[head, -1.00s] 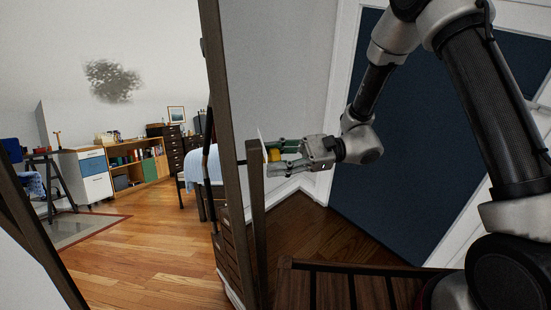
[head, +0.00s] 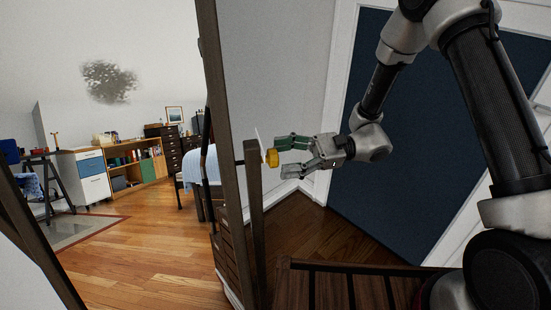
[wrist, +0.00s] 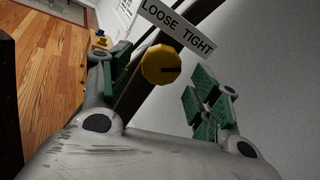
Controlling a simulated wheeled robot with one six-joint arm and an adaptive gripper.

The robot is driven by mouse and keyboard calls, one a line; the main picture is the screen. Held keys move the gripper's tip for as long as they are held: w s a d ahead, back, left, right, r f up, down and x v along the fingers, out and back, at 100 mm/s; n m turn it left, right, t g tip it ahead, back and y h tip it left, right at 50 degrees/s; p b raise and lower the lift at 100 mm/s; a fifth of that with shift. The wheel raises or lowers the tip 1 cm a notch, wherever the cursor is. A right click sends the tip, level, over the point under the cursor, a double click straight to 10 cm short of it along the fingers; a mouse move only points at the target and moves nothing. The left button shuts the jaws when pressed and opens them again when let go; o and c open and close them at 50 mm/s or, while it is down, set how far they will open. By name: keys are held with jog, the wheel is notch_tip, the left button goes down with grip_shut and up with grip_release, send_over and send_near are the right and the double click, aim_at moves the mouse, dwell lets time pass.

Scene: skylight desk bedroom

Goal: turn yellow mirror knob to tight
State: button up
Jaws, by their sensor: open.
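The yellow knob (head: 271,158) is round and sits on the side of a dark wooden post (head: 256,215) in the head view. In the wrist view the knob (wrist: 160,65) faces me, with a dark line running from about its middle to its right edge. A white label (wrist: 178,28) above it reads LOOSE on the left and TIGHT on the right. My gripper (head: 283,158) is open and empty, just right of the knob in the head view. Its green-padded fingers show on either side of the knob in the wrist view, apart from it.
A tall dark post (head: 224,130) stands left of the knob. A dark slatted wooden piece (head: 335,288) lies below my arm. A white wall and a dark blue panel (head: 400,150) are behind my gripper. Wooden floor (head: 140,245) and furniture lie beyond the posts at left.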

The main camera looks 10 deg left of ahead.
jog(key=v, duration=0.9)
jog(key=s+d+f+n+g+h, duration=0.25)
jog(key=s+d+n+h, duration=0.25)
jog(key=s+d+h, duration=0.55)
jog(key=s+d+r+n+t+h, duration=0.1)
jog(key=d+r+n+t+h, duration=0.2)
jog(key=d+r, duration=0.35)
jog(key=d+r+n+t+h, duration=0.2)
jog(key=d+r+t, duration=0.2)
jog(key=d, duration=0.6)
jog(key=s+d+r+t, duration=0.2)
jog(key=r, duration=0.2)
jog(key=s+d+r+n+t+h, duration=0.1)
jog(key=s+d+r+t, duration=0.1)
jog(key=r, duration=0.3)
jog(key=shift+r+t, duration=0.3)
jog(key=shift+t, duration=0.55)
